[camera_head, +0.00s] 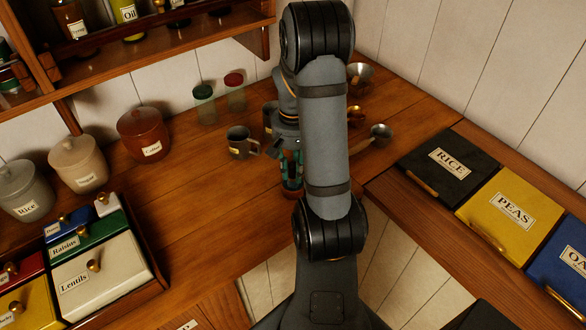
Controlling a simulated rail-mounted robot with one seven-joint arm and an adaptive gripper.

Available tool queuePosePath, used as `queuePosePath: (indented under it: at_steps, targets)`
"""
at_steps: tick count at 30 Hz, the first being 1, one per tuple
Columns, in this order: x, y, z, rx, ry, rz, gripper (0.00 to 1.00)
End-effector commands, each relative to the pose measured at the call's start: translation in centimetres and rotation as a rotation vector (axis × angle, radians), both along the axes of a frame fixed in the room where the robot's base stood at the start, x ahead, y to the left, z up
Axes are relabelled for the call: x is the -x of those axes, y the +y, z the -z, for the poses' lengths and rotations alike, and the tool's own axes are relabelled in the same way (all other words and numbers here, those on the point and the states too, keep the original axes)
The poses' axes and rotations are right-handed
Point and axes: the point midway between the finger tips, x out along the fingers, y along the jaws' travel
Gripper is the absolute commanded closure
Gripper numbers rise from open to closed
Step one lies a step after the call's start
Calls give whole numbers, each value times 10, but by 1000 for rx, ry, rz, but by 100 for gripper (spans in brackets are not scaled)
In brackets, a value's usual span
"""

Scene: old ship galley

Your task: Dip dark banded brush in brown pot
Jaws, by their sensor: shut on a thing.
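My gripper (291,168) points down over the counter, close to its front edge and partly behind my own arm. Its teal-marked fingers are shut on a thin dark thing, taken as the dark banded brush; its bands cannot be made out. A small reddish-brown pot (292,195) shows directly below the fingertips, partly covered by my arm. The brush's lower end is at or just above this pot; I cannot tell whether it is inside.
Grey metal mugs (239,142) stand just left of my gripper, with a metal ladle (377,135) to the right. Glass jars (204,104) and a coffee canister (143,134) stand further left. The counter (200,190) is clear at left centre. Labelled bins (448,165) lie right.

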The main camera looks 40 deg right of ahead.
Motion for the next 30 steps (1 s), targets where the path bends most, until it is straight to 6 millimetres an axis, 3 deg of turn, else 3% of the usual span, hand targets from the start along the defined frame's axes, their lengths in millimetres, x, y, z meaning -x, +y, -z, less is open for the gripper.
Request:
queuePosePath:
  at_steps: [21,30]
  targets:
    - [-2,-1,-65,2,-4,0,100]
    - [-1,-1,-68,2,-3,0,100]
